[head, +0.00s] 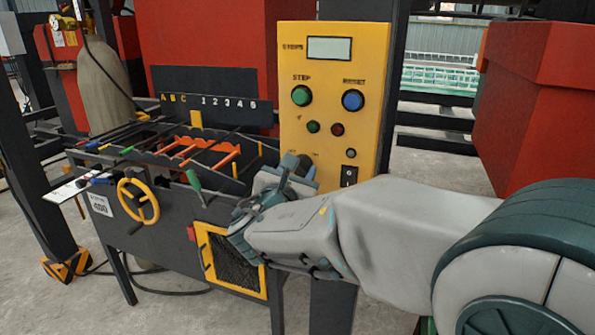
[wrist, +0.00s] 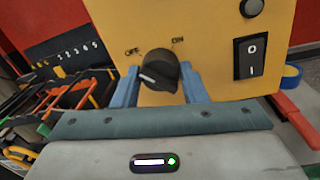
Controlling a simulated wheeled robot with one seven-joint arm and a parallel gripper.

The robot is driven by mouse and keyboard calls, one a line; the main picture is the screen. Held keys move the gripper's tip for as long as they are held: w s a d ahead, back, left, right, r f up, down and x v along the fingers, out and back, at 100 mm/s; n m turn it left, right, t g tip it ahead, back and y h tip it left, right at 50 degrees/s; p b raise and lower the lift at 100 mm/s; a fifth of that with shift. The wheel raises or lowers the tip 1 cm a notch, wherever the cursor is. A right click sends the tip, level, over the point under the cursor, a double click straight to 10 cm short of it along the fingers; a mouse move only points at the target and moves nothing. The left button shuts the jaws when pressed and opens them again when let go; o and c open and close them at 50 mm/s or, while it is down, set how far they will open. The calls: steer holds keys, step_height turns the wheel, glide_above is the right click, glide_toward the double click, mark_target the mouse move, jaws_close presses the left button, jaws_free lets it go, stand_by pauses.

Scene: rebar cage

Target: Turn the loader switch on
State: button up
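A black rotary switch (wrist: 158,71) with OFF and ON lettering above it is on the yellow control panel (wrist: 215,35). A pale mark on its face sits toward the left, on the OFF side. My gripper (wrist: 160,84) is at the panel with its two blue fingers apart, one on each side of the switch. Whether either finger touches it is hard to tell. In the head view my gripper (head: 298,166) reaches the lower left of the yellow panel (head: 365,100) and mostly hides the switch.
A black rocker switch (wrist: 250,57) marked O and I is right of the rotary switch. Green (head: 301,95) and blue (head: 352,100) buttons are higher on the panel. A dark machine with a yellow handwheel (head: 138,201) stands left; a red block (head: 540,90) is at right.

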steer(key=shift+f+m+b, duration=0.25)
steer(key=shift+m+b, duration=0.05)
steer(key=shift+b, duration=0.5)
steer(key=shift+f+b, duration=0.1)
steer(key=shift+b, duration=0.5)
steer(key=m+b, duration=0.1)
steer(key=b, duration=0.2)
steer(key=m+b, duration=0.2)
steer(key=b, duration=0.1)
steer(key=shift+f+m, duration=0.2)
steer(key=shift+m, duration=0.1)
steer(key=m+b, duration=0.4)
steer(key=b, duration=0.3)
steer(key=shift+b, duration=0.4)
steer(key=m+h+b, duration=0.1)
steer(key=m+b, duration=0.6)
steer(key=b, duration=0.1)
steer(key=shift+a+r+m+b, duration=0.1)
steer(key=shift+r+m+b, duration=0.05)
steer(key=shift+m+b, duration=0.75)
steer(key=shift+r+m+b, duration=0.15)
steer(key=shift+m+b, duration=0.65)
steer(key=shift+b, duration=0.05)
